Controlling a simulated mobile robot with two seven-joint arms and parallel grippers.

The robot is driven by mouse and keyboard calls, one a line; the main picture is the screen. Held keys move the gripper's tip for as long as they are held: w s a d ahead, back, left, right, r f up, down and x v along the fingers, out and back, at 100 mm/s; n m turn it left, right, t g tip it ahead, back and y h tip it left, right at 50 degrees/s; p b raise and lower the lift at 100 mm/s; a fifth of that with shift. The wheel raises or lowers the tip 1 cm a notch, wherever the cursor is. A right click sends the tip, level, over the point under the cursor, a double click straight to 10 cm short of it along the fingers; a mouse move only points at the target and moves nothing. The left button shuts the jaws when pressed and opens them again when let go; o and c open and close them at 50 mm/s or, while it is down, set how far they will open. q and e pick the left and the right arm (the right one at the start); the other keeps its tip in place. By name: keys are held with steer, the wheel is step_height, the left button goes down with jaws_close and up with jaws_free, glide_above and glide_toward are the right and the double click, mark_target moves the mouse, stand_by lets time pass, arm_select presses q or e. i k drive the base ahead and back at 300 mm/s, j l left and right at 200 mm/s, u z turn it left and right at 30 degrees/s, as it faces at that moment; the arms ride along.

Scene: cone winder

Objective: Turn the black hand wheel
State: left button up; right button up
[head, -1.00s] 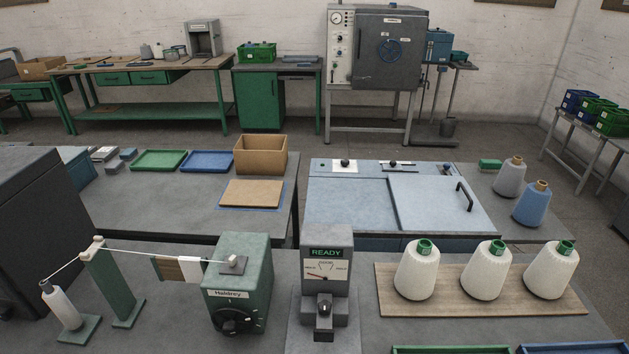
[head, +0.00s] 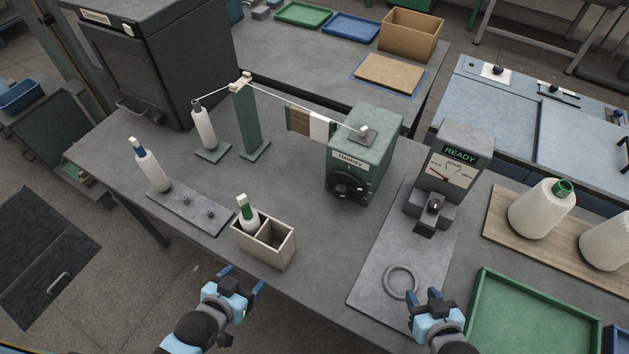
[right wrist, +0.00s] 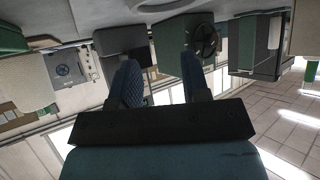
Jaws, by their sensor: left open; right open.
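The black hand wheel (head: 347,187) is on the front face of the green Haldrey winder box (head: 362,150), which stands on the grey table. It also shows in the right wrist view (right wrist: 206,40), upside down and beyond the fingers. My left gripper (head: 240,283) is open and empty at the table's front edge, below the small two-part box. My right gripper (head: 436,301) is open and empty near the front edge, beside the grey ring. In the right wrist view my right gripper (right wrist: 160,85) shows its two fingers apart. Neither gripper touches the wheel.
The READY gauge stand (head: 448,170) is right of the winder, with a grey ring (head: 400,267) on its plate. A two-part box (head: 263,245) with a bobbin stands front left. A green tray (head: 488,290) and white cones (head: 541,207) are at right. Table between box and plate is clear.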

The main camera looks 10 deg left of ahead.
mark_target(341, 191)
steer(key=k+j, duration=0.1)
steer(key=j, duration=0.3)
steer(key=k+j+z, duration=0.1)
steer(key=j, duration=0.35)
steer(key=k+j, duration=0.1)
steer(key=j, duration=0.3)
steer(key=z, duration=0.05)
